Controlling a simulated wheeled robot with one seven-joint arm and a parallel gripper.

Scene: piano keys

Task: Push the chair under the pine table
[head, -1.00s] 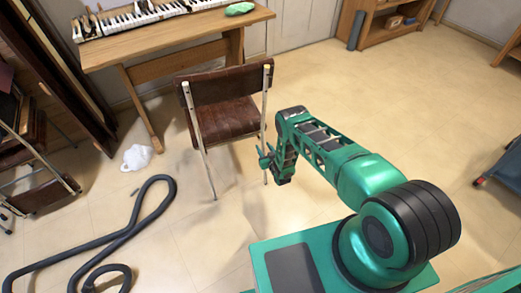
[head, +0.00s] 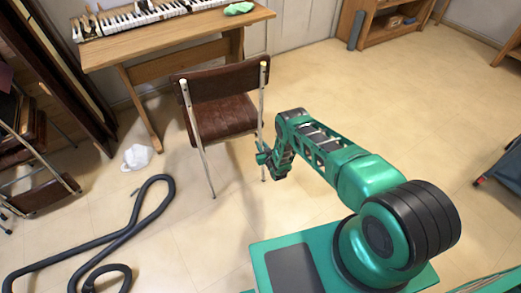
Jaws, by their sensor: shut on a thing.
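The chair (head: 224,115) has a brown padded seat and back and pale metal legs. It stands upright in front of the pine table (head: 180,49), its back toward me and its seat toward the table. The table stands against the wall at the top left, with a keyboard (head: 140,16) on it. My gripper (head: 262,155) is at the chair's right rear leg, low down, and is shut on that leg. The fingertips are small and partly hidden by the leg.
A black hose (head: 130,228) lies looped on the floor at left. A crumpled white thing (head: 138,157) lies near the table's left leg. Stacked folded chairs (head: 30,150) stand at far left. A wooden shelf (head: 385,25) stands at the back right.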

